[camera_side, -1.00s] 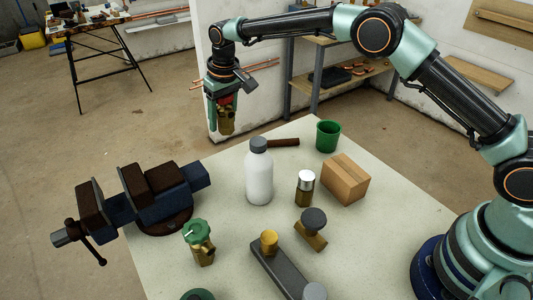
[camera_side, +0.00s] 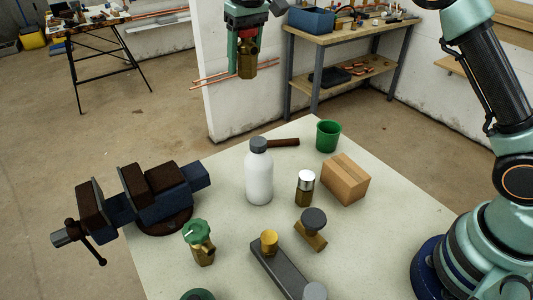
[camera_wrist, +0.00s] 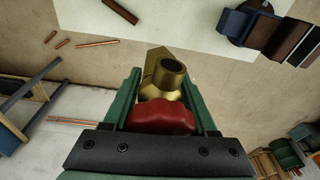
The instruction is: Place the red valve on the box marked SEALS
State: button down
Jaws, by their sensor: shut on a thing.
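My gripper (camera_side: 243,50) is shut on the red valve, high above the floor beyond the table's far edge. The red valve (camera_side: 246,70) hangs with its brass body down and its red handle between the fingers. In the wrist view, the red handle (camera_wrist: 160,117) sits between the two green fingers, with the brass body and its open port beyond. A plain cardboard box (camera_side: 346,180) stands on the right of the table, well below and right of my gripper. I can read no SEALS marking on it.
A vise (camera_side: 150,195) stands at left.

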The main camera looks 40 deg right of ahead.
jog(key=s+d+r+m, duration=0.1)
jog(key=s+d+r, duration=0.4)
jog(key=s+d, duration=0.4)
jog(key=m, duration=0.2)
send_over(340, 164)
notch_tip(340, 164, down, 2)
jog(key=f, duration=2)
jog(key=shift+s+d+f, duration=0.1)
jog(key=shift+s+f, duration=0.1)
jog(key=shift+s, duration=0.1)
jog(key=shift+f, duration=0.2)
jog(key=shift+c, duration=1)
grip_release()
